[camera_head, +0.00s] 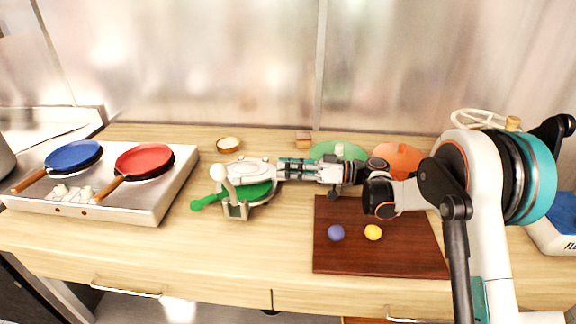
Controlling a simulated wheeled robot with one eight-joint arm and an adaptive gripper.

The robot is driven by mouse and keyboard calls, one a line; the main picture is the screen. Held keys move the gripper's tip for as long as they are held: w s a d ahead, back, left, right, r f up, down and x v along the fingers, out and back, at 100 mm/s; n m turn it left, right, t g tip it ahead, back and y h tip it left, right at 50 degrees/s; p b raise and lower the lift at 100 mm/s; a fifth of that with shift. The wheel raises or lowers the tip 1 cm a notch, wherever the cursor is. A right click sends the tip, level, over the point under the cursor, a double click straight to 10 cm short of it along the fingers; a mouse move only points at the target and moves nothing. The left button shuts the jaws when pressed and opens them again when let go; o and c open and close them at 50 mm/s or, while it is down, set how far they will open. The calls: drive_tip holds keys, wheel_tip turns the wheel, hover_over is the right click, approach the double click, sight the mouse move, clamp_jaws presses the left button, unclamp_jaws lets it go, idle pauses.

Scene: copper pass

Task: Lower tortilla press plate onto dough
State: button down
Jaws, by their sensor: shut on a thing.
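The tortilla press (262,190) stands on the wooden counter, left of the cutting board. It has a green round plate, a green handle (205,201) pointing left, and a pale lever (231,190) at its front with a bracket below. My gripper (222,172) reaches in from the right above the press. It is shut, apparently on the top of the pale lever. The gripper covers the far part of the press. I see one green disc surface and cannot tell how far the plate is raised. No dough shows in the press.
A steel cooktop (150,200) with a blue pan (74,156) and a red pan (145,160) stands left. Green (338,150) and orange (398,158) discs lie behind my arm.

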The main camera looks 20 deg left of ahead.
drive_tip(key=shift+s+d+f, duration=0.1)
drive_tip(key=shift+s+f, duration=0.15)
drive_tip(key=shift+f, duration=0.25)
drive_tip(key=c, duration=1.3)
unclamp_jaws()
drive_tip(key=shift+w, duration=0.1)
drive_tip(key=shift+r, duration=0.1)
drive_tip(key=v, duration=1.2)
